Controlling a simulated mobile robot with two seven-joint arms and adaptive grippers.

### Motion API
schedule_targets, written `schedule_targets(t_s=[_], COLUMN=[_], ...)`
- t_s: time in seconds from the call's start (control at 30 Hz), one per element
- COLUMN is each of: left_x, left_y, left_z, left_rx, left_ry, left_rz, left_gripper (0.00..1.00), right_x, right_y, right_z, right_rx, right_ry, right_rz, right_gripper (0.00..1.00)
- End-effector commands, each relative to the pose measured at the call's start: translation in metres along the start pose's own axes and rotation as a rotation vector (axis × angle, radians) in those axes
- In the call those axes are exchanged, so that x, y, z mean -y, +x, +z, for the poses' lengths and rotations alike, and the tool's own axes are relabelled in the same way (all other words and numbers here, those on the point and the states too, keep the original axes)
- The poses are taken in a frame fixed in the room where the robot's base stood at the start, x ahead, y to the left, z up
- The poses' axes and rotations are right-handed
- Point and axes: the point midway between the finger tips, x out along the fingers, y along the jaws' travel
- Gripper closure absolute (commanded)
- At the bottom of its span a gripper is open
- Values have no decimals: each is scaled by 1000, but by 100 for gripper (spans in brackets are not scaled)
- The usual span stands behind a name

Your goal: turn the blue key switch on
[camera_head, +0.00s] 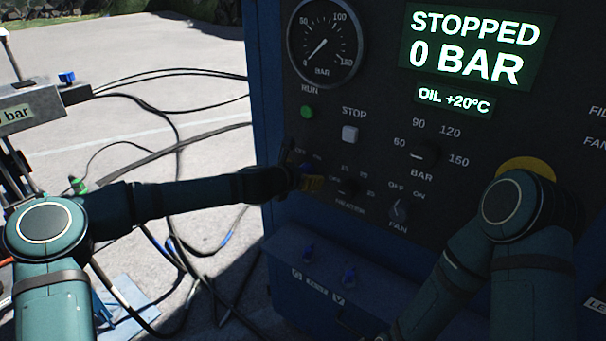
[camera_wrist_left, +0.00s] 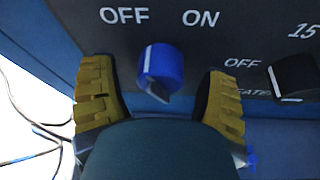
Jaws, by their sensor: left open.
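The blue key switch (camera_wrist_left: 160,65) is on the dark panel in the left wrist view, under the labels OFF and ON. Its white mark is on its left part, toward OFF. My left gripper (camera_head: 312,183) is open in front of the panel, with one yellow finger on each side of the switch; gaps show between the fingers and the switch.
A black heater knob (camera_wrist_left: 293,77) is right of the switch in the wrist view. The head view shows a gauge (camera_head: 325,42), a green button (camera_head: 307,112), a grey stop button (camera_head: 350,134), a fan knob (camera_head: 399,211) and a display (camera_head: 477,47) reading STOPPED, 0 BAR. Cables lie left.

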Motion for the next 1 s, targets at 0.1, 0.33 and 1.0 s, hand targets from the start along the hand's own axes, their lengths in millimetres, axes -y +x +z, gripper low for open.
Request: schedule_targets(t_s=[0.1, 0.33, 1.0], left_x=[0, 0, 1], left_y=[1, 1, 0], left_z=[0, 0, 1], left_rx=[0, 0, 0], left_ry=[0, 0, 70], left_rz=[-1, -1, 28], left_gripper=[25, 49, 94], right_x=[0, 0, 0], right_y=[0, 0, 0], right_z=[0, 0, 0], right_rx=[0, 0, 0], right_ry=[0, 0, 0], right_rz=[0, 0, 0], right_gripper=[53, 53, 53])
